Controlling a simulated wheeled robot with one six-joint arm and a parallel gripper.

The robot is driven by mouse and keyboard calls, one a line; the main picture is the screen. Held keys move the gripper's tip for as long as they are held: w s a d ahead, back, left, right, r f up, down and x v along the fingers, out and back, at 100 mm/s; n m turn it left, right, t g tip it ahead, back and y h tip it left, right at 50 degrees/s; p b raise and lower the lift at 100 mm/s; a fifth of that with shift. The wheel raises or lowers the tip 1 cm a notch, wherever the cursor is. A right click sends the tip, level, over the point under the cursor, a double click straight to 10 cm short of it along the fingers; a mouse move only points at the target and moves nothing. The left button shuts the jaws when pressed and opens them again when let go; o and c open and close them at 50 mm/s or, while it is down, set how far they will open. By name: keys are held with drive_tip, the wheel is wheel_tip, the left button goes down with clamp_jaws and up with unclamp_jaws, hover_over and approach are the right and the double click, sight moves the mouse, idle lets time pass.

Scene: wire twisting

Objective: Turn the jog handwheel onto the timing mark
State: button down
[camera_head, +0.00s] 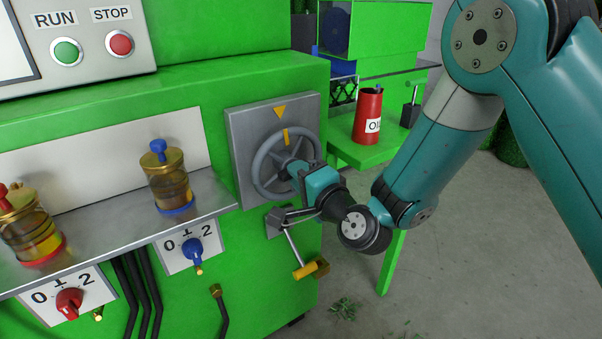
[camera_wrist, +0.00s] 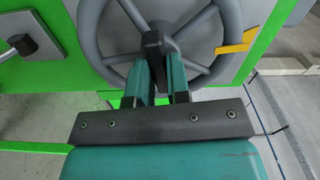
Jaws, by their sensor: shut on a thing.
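The jog handwheel (camera_head: 257,176) is a grey spoked wheel on a square grey plate (camera_head: 241,130) on the green machine. A yellow triangle (camera_head: 279,112) on the plate points down at the wheel. A yellow stripe (camera_head: 286,136) on the wheel's upper rim sits just under the triangle, and the two look nearly in line. In the wrist view, the wheel rim (camera_wrist: 91,35) and the yellow stripe (camera_wrist: 230,48) show again, the stripe meeting the triangle.
A lever with a yellow grip (camera_head: 311,269) sticks out below the wheel, close under my wrist. A red oil can (camera_head: 368,116) stands on a green shelf (camera_head: 372,149) to the right. Oiler cups (camera_head: 166,181) and rotary switches (camera_head: 192,250) are on the left. Open floor lies at lower right.

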drive_tip(key=shift+m, duration=0.6)
drive_tip(key=shift+a, duration=0.1)
drive_tip(key=c, duration=1.1)
unclamp_jaws()
